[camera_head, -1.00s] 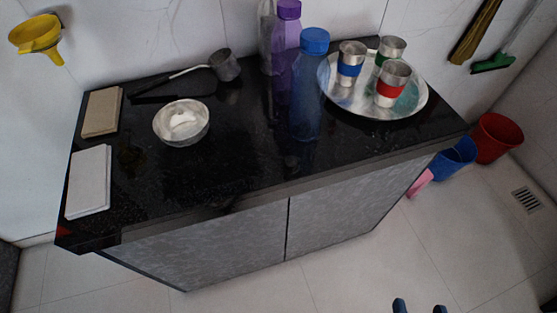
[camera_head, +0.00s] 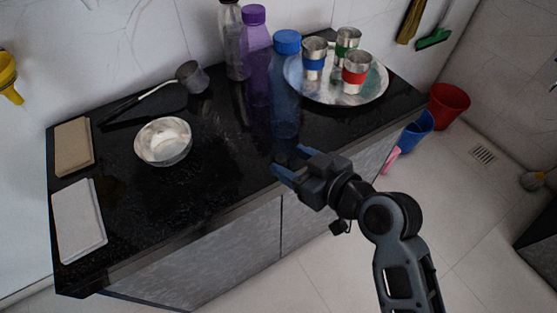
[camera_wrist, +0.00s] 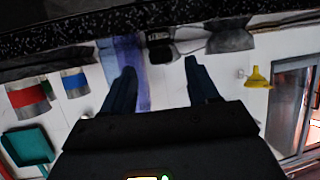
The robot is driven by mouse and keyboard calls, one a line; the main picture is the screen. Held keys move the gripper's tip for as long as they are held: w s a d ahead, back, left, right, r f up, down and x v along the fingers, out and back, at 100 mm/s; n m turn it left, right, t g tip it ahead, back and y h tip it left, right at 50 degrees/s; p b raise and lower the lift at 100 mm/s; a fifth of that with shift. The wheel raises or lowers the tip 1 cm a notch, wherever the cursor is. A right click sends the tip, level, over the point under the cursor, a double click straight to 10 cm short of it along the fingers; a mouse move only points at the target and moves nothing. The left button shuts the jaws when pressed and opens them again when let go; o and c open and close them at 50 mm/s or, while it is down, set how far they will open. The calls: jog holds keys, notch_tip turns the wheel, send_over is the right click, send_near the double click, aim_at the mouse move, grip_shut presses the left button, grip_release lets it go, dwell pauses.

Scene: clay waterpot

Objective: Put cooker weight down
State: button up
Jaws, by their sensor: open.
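My gripper (camera_head: 291,160) is open over the front edge of the counter, in front of the blue bottle (camera_head: 287,85). In the wrist view, which is upside down, its two fingers (camera_wrist: 160,68) are spread apart with nothing clamped between them. A small dark object with a light, shiny end (camera_wrist: 158,40) shows beyond the gap between the fingers, close to the counter. It may be the cooker weight, but I cannot tell for sure. In the head view, the gripper and the dark surface hide that spot.
The black counter (camera_head: 215,185) holds a metal bowl (camera_head: 163,142), a ladle (camera_head: 192,78), a purple bottle (camera_head: 257,60), two boards (camera_head: 78,220) and a round tray (camera_head: 378,82) with three metal cups. Red (camera_head: 448,105) and blue buckets stand on the floor.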

aim_at(283, 159)
jog(key=shift+p+x, duration=0.45)
jog(key=shift+x, duration=2.25)
jog(key=shift+s+f, duration=0.15)
jog(key=shift+f, duration=0.05)
jog(key=shift+c, duration=0.4)
grip_shut()
jog(key=shift+r, duration=0.1)
notch_tip(283, 159, up, 4)
jog(key=s+d+r+b, duration=0.1)
jog(key=s+d+r, duration=0.2)
jog(key=d+r, duration=0.6)
jog(key=s+d+f+m+t+h, duration=0.1)
jog(key=d+f+m+t+h, duration=0.1)
jog(key=d+f+m+h, duration=0.2)
jog(key=d+f+m+t+h, duration=0.1)
jog(key=d+f+m+h, duration=0.3)
jog(key=d+f, duration=0.6)
notch_tip(283, 159, down, 11)
jog(key=shift+s+d+f+m+t+h, duration=0.1)
jog(key=shift+s+d+m+t+h, duration=0.3)
jog(key=shift+h, duration=0.3)
